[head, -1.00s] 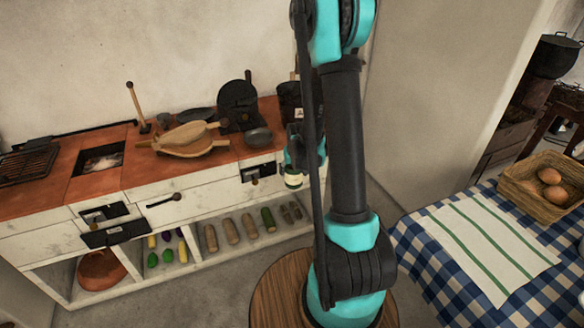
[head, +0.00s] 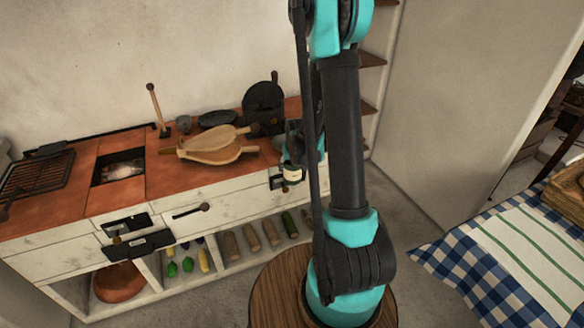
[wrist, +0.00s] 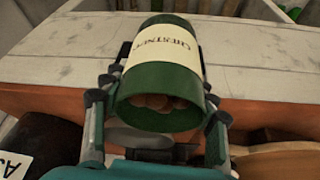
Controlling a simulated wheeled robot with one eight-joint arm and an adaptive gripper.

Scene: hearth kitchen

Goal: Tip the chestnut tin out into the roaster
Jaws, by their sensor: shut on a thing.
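The chestnut tin (wrist: 160,65) is green with a cream label and dark lettering. In the wrist view its open end faces the camera, and brown chestnuts (wrist: 158,102) show inside. My gripper (wrist: 163,82) is shut on the tin, one finger on each side. In the head view the tin (head: 298,174) hangs at the counter's front edge, partly behind my arm. A dark, round, upright lid-like piece (head: 263,104) with a grey pan (head: 279,142) at its foot may be the roaster; my arm hides part of it, so I cannot be sure.
Wooden bellows (head: 212,150) lie on the red counter top (head: 160,190), left of the pan. A grill rack (head: 38,175) and a sunken hearth (head: 120,168) are further left. Vegetables and logs fill the shelf below. A checked-cloth table (head: 450,262) stands at right.

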